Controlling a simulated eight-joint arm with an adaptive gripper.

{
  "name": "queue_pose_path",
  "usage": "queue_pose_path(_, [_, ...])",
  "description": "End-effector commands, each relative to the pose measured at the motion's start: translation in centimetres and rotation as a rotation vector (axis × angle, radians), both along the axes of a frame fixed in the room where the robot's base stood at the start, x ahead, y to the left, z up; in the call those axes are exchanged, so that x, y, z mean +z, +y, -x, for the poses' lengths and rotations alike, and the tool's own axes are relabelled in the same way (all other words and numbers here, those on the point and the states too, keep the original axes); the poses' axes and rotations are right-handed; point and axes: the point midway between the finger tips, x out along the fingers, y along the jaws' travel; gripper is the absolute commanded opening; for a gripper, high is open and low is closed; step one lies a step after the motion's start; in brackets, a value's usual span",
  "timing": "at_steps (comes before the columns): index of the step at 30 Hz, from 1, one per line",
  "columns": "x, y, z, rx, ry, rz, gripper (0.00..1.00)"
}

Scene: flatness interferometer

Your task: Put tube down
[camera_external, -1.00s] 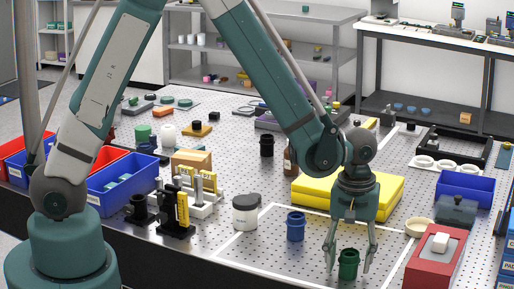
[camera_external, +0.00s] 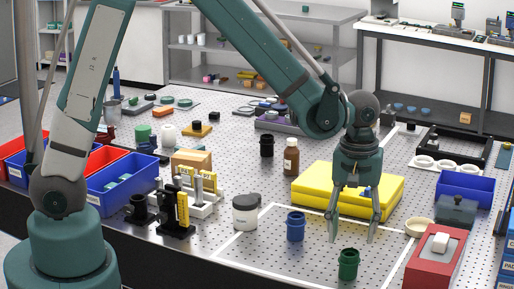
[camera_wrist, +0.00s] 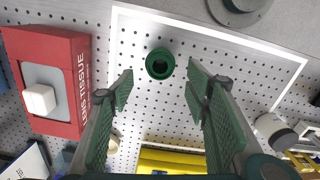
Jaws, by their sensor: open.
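A green tube (camera_external: 348,264) stands upright on the perforated table, inside the white-outlined area near the front edge. In the wrist view the green tube (camera_wrist: 160,64) is seen from above, with its dark opening facing up. My gripper (camera_external: 352,238) is open and empty, above and apart from the green tube. In the wrist view its two fingers (camera_wrist: 160,88) are spread, with the tube lying beyond and between their tips. A blue tube (camera_external: 295,226) stands upright to the left of the green one.
A red tissue box (camera_external: 434,262) stands to the right of the green tube. A yellow block (camera_external: 325,183) lies behind my gripper. A white jar with a dark lid (camera_external: 246,213) and a brown bottle (camera_external: 291,158) stand to the left. The outlined area (camera_external: 318,250) has free room.

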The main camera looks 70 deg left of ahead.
Motion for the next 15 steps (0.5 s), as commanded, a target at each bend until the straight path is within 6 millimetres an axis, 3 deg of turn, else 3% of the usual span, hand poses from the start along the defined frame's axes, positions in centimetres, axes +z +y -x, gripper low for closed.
queue_pose_path(7, [2.6,0.0,0.0,0.000,0.000,0.000,0.47])
queue_pose_path(15, [3.6,0.0,0.0,0.000,0.000,0.000,0.47])
